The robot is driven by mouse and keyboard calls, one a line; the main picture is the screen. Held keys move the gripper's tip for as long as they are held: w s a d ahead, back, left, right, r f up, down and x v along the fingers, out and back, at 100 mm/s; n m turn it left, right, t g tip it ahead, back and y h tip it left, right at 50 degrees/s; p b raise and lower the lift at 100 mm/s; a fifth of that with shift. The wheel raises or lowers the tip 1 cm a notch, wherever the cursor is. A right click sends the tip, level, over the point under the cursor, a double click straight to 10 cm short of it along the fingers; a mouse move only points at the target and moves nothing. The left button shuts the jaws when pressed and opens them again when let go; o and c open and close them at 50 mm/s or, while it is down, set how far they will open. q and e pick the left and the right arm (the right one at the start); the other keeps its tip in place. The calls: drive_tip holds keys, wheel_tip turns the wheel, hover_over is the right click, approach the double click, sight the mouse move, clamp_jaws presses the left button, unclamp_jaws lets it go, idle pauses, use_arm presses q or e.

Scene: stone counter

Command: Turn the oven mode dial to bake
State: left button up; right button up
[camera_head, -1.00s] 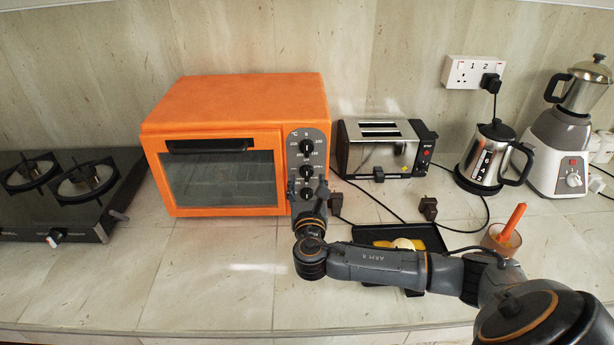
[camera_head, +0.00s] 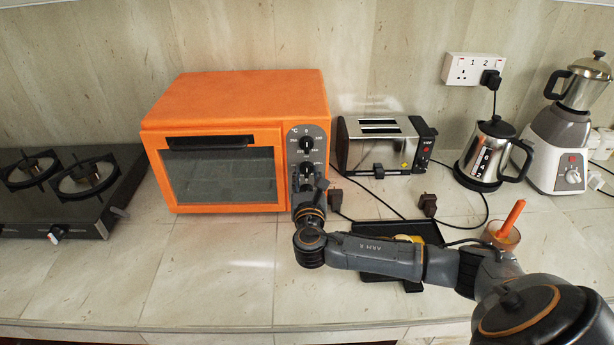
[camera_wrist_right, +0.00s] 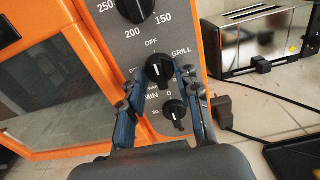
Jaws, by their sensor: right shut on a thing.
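The orange oven (camera_head: 235,96) stands at the centre back, with a grey dial panel on its right side. The mode dial (camera_wrist_right: 159,68) is the middle black knob, with OFF printed above it and GRILL to its right. It also shows in the head view (camera_head: 306,169). My right gripper (camera_wrist_right: 157,82) has its two blue-padded fingers on either side of this dial and is shut on it. The gripper also shows in the head view (camera_head: 307,183). Labels left of the dial are partly hidden by a finger. My left gripper is not in view.
The temperature dial (camera_wrist_right: 134,8) is above and the timer dial (camera_wrist_right: 174,111) below, close to the fingers. A toaster (camera_head: 380,146) stands right of the oven. A dark tray (camera_head: 428,231) lies in front of it, partly behind my arm. A gas hob (camera_head: 62,190) is at left.

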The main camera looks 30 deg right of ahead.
drive_tip(key=shift+m, duration=0.3)
drive_tip(key=m+b, duration=0.1)
drive_tip(key=m, duration=0.2)
drive_tip(key=shift+f, duration=0.15)
drive_tip(key=m+b, duration=0.2)
drive_tip(key=m, duration=0.1)
drive_tip(key=shift+m, duration=0.3)
drive_tip(key=m+b, duration=0.1)
drive_tip(key=m, duration=0.2)
drive_tip(key=shift+m+b, duration=0.4)
drive_tip(key=m+b, duration=0.2)
drive_tip(key=m, duration=0.1)
drive_tip(key=shift+m, duration=0.3)
drive_tip(key=m+b, duration=0.1)
drive_tip(key=m, duration=0.2)
drive_tip(key=shift+m, duration=0.3)
drive_tip(key=m+b, duration=0.2)
drive_tip(key=m, duration=0.1)
drive_tip(key=shift+m, duration=0.3)
drive_tip(key=m+b, duration=0.1)
drive_tip(key=m, duration=0.4)
drive_tip(key=shift+m, duration=0.4)
drive_tip(key=shift+b, duration=0.3)
